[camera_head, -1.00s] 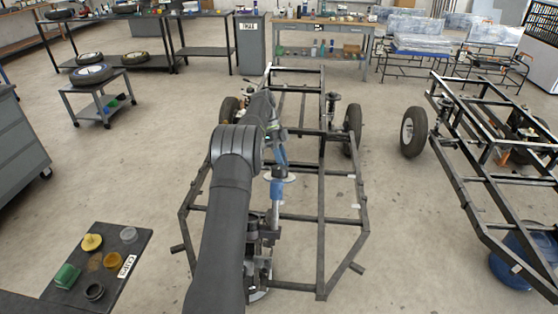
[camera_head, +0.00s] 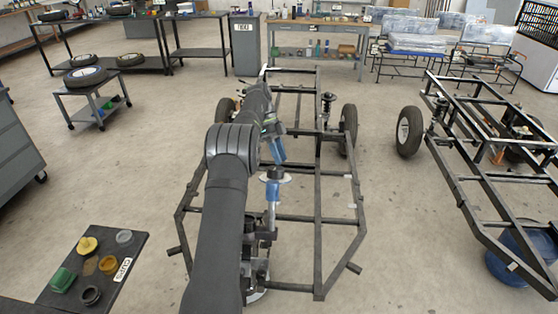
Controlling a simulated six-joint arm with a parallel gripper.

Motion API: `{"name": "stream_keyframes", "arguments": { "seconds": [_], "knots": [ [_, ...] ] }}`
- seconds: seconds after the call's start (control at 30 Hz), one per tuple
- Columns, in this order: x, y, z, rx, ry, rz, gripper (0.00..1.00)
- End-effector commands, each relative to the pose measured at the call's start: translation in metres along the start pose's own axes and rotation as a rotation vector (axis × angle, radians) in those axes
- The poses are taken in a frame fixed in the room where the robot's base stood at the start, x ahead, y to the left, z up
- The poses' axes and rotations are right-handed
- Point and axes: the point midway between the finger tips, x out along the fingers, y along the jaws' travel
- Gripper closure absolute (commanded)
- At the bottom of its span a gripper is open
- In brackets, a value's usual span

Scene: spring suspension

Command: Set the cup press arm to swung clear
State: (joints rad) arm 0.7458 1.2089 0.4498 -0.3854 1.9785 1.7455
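My arm reaches forward over a black tube frame (camera_head: 319,215) and hides part of it. My gripper (camera_head: 278,152), with blue parts at its end, is beyond my elbow, above the middle of the frame. Its fingertips are too small to tell open from shut. Just below it in the picture stands a dark press-like fixture (camera_head: 262,262) with a pale disc (camera_head: 275,178) and a blue upright part (camera_head: 272,191). I cannot tell which part is the cup press arm or how it is turned. A gap shows between the gripper's blue end and the disc. My arm hides the fixture's left side.
A dark tray (camera_head: 128,258) with several coloured cups is at the lower left. A second frame (camera_head: 480,165) stands at the right, with a blue drum (camera_head: 520,262) under it. A tyre cart (camera_head: 92,90) is at the upper left. The floor between is clear.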

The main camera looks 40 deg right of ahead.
Motion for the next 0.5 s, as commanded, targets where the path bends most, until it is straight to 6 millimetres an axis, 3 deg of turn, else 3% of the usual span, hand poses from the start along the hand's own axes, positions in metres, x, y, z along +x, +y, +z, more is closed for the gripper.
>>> {"name": "stream_keyframes", "arguments": {
  "seconds": [0.03, 0.5],
  "knots": [
    [-0.014, 0.006, -0.008, 0.006, -0.002, -0.006, 0.70],
    [-0.005, 0.047, -0.097, 0.006, -0.001, -0.002, 0.70]
  ]
}}
